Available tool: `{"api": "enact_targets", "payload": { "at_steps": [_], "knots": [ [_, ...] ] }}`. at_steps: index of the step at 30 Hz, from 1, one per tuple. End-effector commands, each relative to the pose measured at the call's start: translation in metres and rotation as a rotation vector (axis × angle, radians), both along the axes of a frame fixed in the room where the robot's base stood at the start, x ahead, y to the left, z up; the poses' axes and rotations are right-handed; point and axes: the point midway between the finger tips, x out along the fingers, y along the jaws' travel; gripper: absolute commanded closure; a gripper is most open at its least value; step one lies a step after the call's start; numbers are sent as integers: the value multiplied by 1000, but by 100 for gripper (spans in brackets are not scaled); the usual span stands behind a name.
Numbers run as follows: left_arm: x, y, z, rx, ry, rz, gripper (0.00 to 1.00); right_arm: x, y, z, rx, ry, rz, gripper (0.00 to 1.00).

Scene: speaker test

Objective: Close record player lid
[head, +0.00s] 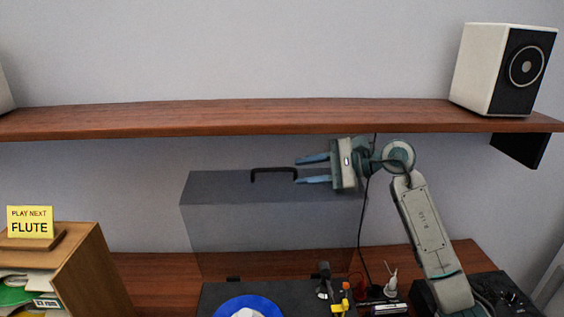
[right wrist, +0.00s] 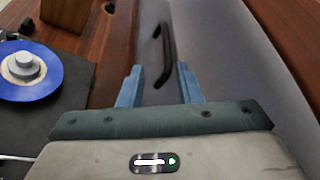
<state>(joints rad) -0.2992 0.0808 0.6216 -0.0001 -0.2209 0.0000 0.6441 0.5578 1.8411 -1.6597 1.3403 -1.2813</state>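The record player lid (head: 262,215) is a smoky clear cover standing raised behind the turntable base (head: 215,298). A black handle (head: 273,171) sits on its top edge. My right gripper (head: 299,170) is at the handle's right end with its blue fingers apart. In the right wrist view the handle (right wrist: 170,48) runs between and beyond the open fingers; I cannot tell whether they touch it. My left gripper is not in view.
A wooden shelf (head: 230,117) runs close above the lid and my right gripper, with a white speaker (head: 484,70) at its right. A wooden record box (head: 83,275) with a yellow note (head: 30,222) stands at left. Cables and plugs (head: 391,284) lie right of the player.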

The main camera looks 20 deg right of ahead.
Motion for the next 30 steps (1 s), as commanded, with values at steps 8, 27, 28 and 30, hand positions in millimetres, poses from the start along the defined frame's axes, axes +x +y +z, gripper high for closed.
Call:
{"api": "enact_targets", "payload": {
  "at_steps": [8, 27, 28, 30],
  "knots": [
    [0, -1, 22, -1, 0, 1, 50, 22, 37, 4, 4, 1, 2, 68],
    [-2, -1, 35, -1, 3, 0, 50, 32, 51, -3, -1, 0, -1, 78],
    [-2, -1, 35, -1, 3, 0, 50, 32, 51, -3, -1, 0, -1, 84],
    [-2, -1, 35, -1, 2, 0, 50, 32, 51, -3, -1, 0, -1, 98]
  ]
}}
